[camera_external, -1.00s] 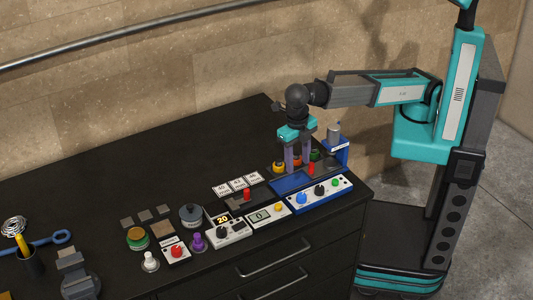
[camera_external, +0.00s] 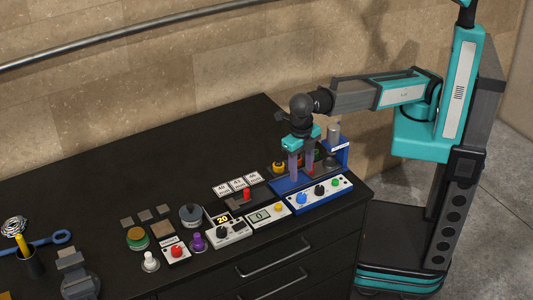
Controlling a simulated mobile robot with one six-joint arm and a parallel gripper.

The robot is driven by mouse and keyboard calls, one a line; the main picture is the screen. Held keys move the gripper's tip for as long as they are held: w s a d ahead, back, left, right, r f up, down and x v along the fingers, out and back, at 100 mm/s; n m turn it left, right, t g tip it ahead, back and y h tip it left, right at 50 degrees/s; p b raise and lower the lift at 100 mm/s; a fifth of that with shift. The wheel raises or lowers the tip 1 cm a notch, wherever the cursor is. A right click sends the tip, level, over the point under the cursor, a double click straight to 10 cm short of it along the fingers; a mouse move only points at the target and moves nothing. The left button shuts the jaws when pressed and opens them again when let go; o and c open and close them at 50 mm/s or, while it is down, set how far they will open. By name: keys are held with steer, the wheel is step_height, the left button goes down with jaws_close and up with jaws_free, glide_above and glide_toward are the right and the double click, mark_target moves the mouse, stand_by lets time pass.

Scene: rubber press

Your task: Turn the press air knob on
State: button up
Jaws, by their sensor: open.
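My gripper (camera_external: 302,177) is open and points down over the blue press base (camera_external: 282,186) at the right end of the black worktop. Its two fingers come down close to a small red part (camera_external: 311,170) on the base; I cannot tell whether they touch it. In front lies a white panel with a blue edge (camera_external: 322,196). It carries a blue knob (camera_external: 302,198), a black knob (camera_external: 319,190) and a green knob (camera_external: 336,183). No label is readable, so I cannot tell which knob is the press air knob.
The blue press stand with a grey cylinder (camera_external: 334,133) rises just right of my gripper. The back left worktop is bare.

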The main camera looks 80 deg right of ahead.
mark_target(301, 195)
steer(key=shift+s+d+f+p, duration=0.15)
steer(key=shift+f+p, duration=0.6)
steer(key=shift+f, duration=2)
steer(key=shift+s+d+f+p, duration=0.15)
steer(key=shift+f+p, duration=0.55)
steer(key=shift+f, duration=2)
steer(key=shift+w, duration=0.1)
steer(key=shift+c, duration=0.3)
steer(key=c, duration=1)
